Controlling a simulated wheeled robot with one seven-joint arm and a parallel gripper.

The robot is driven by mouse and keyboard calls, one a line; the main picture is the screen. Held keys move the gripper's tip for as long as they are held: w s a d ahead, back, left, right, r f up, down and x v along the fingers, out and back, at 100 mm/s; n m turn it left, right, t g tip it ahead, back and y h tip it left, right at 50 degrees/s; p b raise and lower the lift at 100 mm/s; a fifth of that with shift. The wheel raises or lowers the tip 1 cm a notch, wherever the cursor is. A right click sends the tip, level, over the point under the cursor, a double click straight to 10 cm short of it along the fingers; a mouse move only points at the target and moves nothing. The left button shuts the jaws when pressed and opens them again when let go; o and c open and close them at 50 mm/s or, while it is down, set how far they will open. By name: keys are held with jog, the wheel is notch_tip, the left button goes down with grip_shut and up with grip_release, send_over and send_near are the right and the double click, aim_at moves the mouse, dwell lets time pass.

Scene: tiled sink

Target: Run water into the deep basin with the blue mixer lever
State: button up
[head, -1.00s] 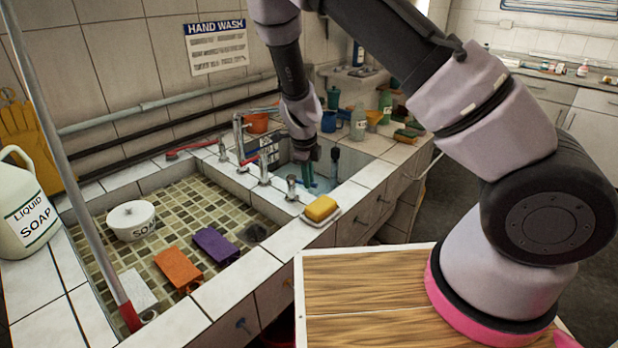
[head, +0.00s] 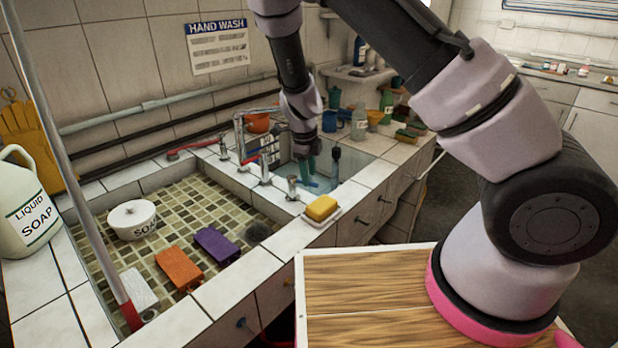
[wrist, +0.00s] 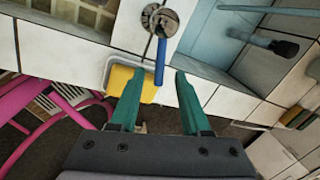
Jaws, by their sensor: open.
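The blue mixer lever (wrist: 160,62) extends from a round chrome mixer body (wrist: 161,18) in the wrist view. My gripper (wrist: 159,76) is open, its two teal fingers apart. The lever's free end shows between the fingertips in the picture; I cannot tell its depth or any contact. The deep basin (wrist: 238,48) lies right of the mixer in the wrist view. In the head view my gripper (head: 309,168) is over or near the deep basin (head: 352,163).
A yellow sponge (head: 321,208) sits on a white dish at the front rim. The shallow tiled basin at left holds a soap bowl (head: 131,220) and coloured blocks. Bottles line the back right counter.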

notch_tip(320, 180, up, 9)
jog(key=s, duration=0.1)
jog(key=shift+s+a+f, duration=0.15)
jog(key=shift+s+a, duration=0.15)
jog(key=shift+a, duration=0.1)
dwell(7.1)
